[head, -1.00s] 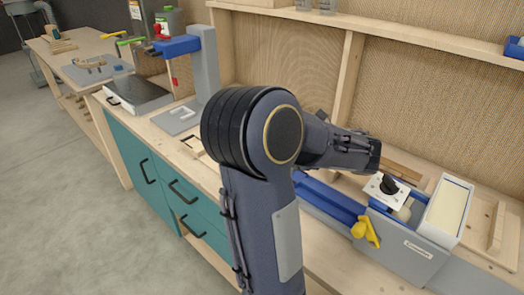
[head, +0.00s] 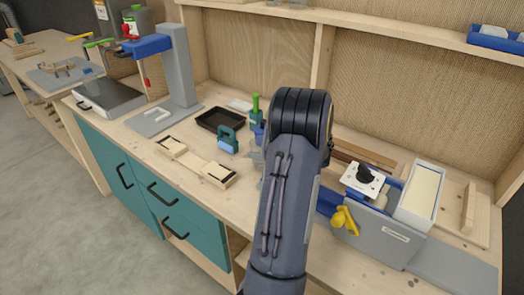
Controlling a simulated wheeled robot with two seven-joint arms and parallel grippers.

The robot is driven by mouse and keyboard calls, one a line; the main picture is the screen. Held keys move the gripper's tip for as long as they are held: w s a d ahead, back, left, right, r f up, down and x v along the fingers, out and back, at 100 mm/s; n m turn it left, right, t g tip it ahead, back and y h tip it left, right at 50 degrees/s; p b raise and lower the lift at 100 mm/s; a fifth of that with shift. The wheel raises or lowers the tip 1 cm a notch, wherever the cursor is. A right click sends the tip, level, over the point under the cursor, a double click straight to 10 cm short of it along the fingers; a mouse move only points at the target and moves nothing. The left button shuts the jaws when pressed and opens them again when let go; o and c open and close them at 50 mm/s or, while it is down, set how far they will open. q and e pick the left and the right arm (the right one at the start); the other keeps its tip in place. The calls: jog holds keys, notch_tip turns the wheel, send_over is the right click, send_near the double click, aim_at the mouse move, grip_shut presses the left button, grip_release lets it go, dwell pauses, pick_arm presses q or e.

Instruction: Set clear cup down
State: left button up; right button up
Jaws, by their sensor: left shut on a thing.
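My left arm rises from the bottom and bends away over the workbench (head: 205,118). Only a small grey part of my left gripper (head: 257,160) shows at the left edge of the arm, low over the bench. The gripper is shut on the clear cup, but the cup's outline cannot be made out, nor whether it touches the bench. My right gripper is not in view.
A grey and blue machine with a yellow knob (head: 345,219) stands right. A grey-blue press (head: 176,65) stands back left.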

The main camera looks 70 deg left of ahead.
pick_arm(q)
jog(key=shift+f, duration=0.15)
jog(key=shift+f, duration=0.15)
jog(key=o, duration=0.7)
jog(key=shift+o, duration=0.2)
jog(key=shift+d+r, duration=0.1)
jog(key=shift+r, duration=0.15)
jog(key=v, duration=0.7)
jog(key=shift+w+d+b, duration=0.1)
jog(key=shift+d+b, duration=0.1)
jog(key=shift+b, duration=0.15)
